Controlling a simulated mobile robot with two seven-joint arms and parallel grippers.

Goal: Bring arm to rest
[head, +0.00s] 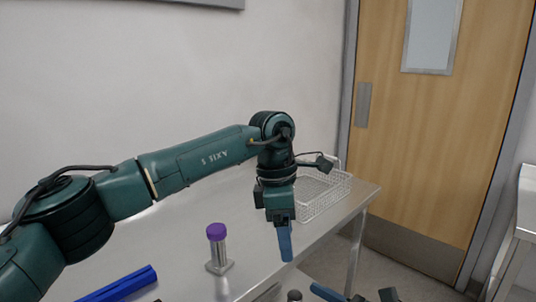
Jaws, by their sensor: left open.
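My left arm comes in from the left and reaches across over the metal table (185,228). My left gripper (285,242) hangs pointing down over the table's right part, in front of the wire basket. It is open; its blue fingers overlap from this side, and I see nothing held in them. At the bottom edge, a blue finger-like part and dark parts (326,292) show, seemingly of my right gripper. They are cut off by the frame, so its opening is unclear.
A white wire basket (335,192) stands at the table's far right end. A metal post with a purple top (216,233) stands upright on the table. Blue bars (118,286) lie at the front left. A wooden door (430,130) is behind; another metal table (526,215) is at right.

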